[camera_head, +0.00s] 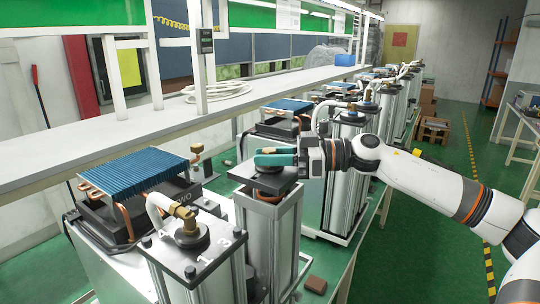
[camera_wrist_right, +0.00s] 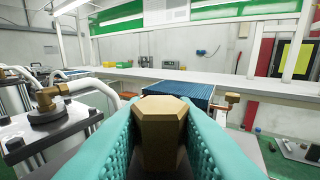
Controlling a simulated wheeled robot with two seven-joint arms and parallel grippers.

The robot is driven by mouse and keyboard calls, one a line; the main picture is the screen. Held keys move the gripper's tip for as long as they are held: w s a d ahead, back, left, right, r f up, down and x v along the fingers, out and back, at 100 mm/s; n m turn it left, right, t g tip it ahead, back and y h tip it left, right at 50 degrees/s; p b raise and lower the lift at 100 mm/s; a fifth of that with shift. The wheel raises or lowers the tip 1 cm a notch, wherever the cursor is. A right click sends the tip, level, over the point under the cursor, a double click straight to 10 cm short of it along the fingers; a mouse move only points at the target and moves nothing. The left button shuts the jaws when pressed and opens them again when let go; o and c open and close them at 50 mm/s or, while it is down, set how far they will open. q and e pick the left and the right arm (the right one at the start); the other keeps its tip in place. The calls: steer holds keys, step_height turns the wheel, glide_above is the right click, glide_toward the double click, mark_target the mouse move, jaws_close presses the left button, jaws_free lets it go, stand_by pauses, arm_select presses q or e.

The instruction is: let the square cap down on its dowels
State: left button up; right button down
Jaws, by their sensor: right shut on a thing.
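The square cap (camera_head: 241,172) is a dark flat plate over the silver square column (camera_head: 270,240) in the middle of the head view. My right gripper (camera_head: 275,157) has teal fingers and is shut above the cap. The right wrist view shows these fingers on both sides of a brass hexagonal fitting (camera_wrist_right: 160,125), gripping it. The cap looks roughly level, with a narrow gap and something brownish (camera_head: 270,198) showing between it and the column. I cannot make out the dowels, or whether the cap touches them. My left gripper is not in view.
A neighbouring column with a black-knobbed brass fitting (camera_head: 186,232) and white hose stands close at the front left. A blue finned cooler (camera_head: 136,174) sits behind it. More columns (camera_head: 345,170) stand behind my gripper. A long white bench (camera_head: 110,145) runs along the left.

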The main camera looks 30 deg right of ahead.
mark_target(274, 171)
steer(key=shift+f+b, duration=0.8)
steer(key=shift+f, duration=0.7)
steer(key=c, duration=1.1)
jaws_free()
steer(key=shift+s, duration=0.1)
steer(key=shift+s+d+f+b, duration=0.15)
steer(key=shift+d+b, duration=0.2)
steer(key=shift+b, duration=0.1)
steer(key=b+v, duration=0.7)
steer(key=v, duration=0.4)
steer(key=shift+r+b, duration=0.3)
steer(key=shift+b, duration=0.1)
steer(key=shift+s, duration=0.1)
